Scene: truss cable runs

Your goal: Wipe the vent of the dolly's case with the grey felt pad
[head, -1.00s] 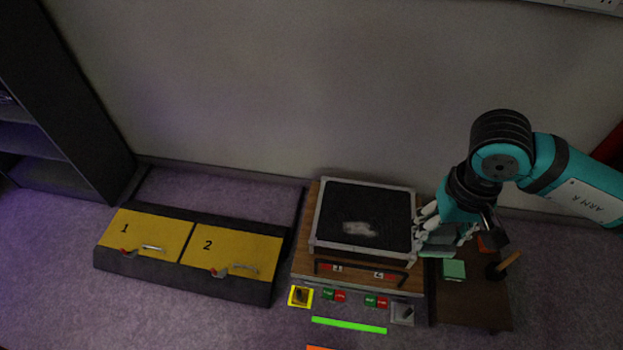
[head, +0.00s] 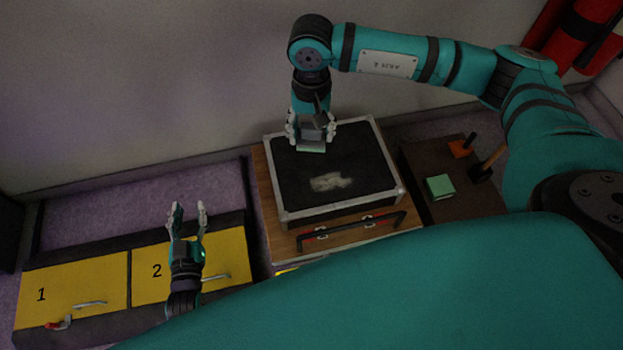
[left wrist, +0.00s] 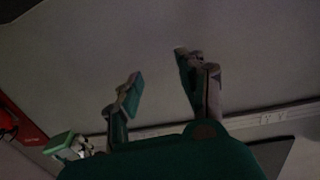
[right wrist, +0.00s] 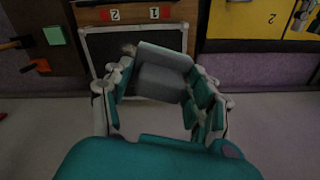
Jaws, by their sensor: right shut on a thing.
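The dolly's case (head: 292,198) has a black top in a silver frame, with a pale smudge (head: 330,182) near its middle. No separate vent outline can be made out. My right gripper (head: 311,138) is over the far part of the case top, shut on the grey felt pad (head: 311,148). The pad is beyond the smudge; I cannot tell whether it touches the top. In the right wrist view the grey pad (right wrist: 160,77) sits between the fingers, with the case top (right wrist: 105,50) behind. My left gripper (head: 187,212) is open and empty, left of the case.
The case stands on a wooden dolly (head: 271,208) with a dark red-marked handle (head: 350,233) in front. A brown side board (head: 450,160) at right holds a green block (head: 440,187), an orange block and a wooden-handled tool. Yellow panels (head: 85,280) lie at left. A wall stands behind.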

